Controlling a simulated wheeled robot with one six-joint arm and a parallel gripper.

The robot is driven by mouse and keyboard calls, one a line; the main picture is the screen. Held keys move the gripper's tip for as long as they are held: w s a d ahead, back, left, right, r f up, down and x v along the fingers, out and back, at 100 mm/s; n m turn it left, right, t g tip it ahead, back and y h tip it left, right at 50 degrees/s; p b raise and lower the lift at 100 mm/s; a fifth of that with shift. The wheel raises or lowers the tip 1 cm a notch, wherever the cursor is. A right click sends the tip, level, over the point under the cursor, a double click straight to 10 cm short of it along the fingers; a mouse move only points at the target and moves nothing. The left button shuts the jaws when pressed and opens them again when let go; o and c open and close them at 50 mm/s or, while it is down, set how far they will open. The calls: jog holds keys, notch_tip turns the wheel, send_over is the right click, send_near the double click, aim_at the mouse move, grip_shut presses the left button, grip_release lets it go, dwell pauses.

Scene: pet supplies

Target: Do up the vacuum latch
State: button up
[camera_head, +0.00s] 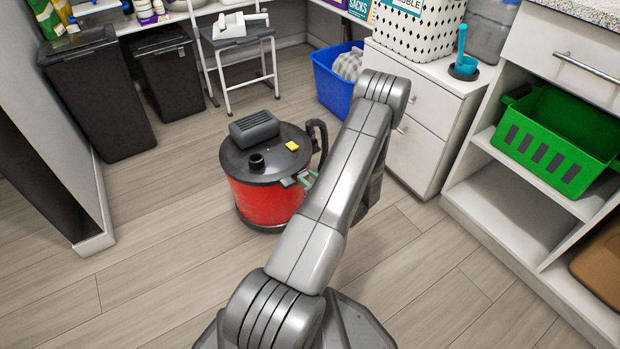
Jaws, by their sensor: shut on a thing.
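The vacuum (268,200) stands upright on the floor at the centre, with a red drum and a dark lid (262,150). A small grey-green latch (289,183) shows at the right front of the lid's rim, partly covered by my arm. My gripper (308,179) is mostly hidden behind my arm; only a small part seems to show at the latch. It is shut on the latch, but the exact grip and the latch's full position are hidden.
A blue bin (335,92) and white drawers (412,135) stand behind and right of the vacuum. White shelves with a green basket (560,135) are at the right. Black bins (100,95) and a small stool (240,48) stand at the left and back. Floor left of the vacuum is clear.

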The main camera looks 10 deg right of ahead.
jog(key=shift+w+a+r+g, duration=0.1)
jog(key=shift+w+r+g, duration=0.15)
jog(key=shift+g, duration=0.35)
jog(key=o, duration=1)
jog(key=p+v, duration=0.2)
jog(key=v, duration=0.5)
jog(key=p+v, duration=0.2)
jog(key=v, duration=0.4)
jog(key=shift+s+r, duration=0.1)
jog(key=shift+s, duration=0.35)
jog(key=shift+w, duration=0.1)
